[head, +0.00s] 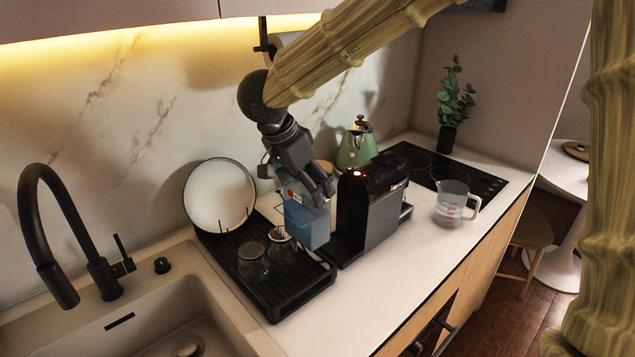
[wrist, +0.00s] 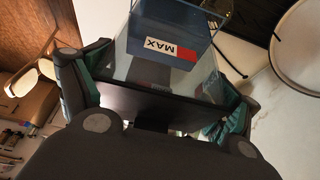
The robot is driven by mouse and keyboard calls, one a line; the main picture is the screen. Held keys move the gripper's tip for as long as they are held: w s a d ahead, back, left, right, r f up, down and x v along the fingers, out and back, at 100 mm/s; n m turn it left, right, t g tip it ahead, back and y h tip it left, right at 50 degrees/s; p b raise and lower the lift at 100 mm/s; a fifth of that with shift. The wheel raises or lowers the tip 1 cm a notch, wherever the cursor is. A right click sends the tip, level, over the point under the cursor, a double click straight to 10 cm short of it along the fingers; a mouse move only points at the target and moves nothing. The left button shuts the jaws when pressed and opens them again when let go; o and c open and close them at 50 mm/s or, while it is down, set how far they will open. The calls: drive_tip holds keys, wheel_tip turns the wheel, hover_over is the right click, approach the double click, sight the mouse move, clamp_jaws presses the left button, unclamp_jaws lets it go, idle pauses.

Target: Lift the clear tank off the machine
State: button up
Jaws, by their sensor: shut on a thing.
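The clear tank (head: 307,222) is a see-through box with blue water in its lower part. In the head view it is beside the left side of the black coffee machine (head: 372,207) and looks upright. Whether it still touches the machine's base, I cannot tell. My gripper (head: 318,190) is shut on the upper part of the tank from above. In the wrist view the tank (wrist: 165,50) lies between my two fingers (wrist: 160,98), with a MAX label (wrist: 160,47) on its wall. The finger pads press on both sides of its dark rim.
A black drying rack (head: 290,295) with two glasses (head: 253,262) and a white plate (head: 219,195) stands to the left. A green kettle (head: 356,145) is behind the machine. A measuring jug (head: 452,203) stands to the right, near the hob (head: 420,162). The sink is front left.

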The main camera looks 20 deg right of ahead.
drive_tip(key=s+a+b, duration=0.1)
drive_tip(key=s+a, duration=0.1)
drive_tip(key=a, duration=0.6)
drive_tip(key=shift+s+b, duration=0.35)
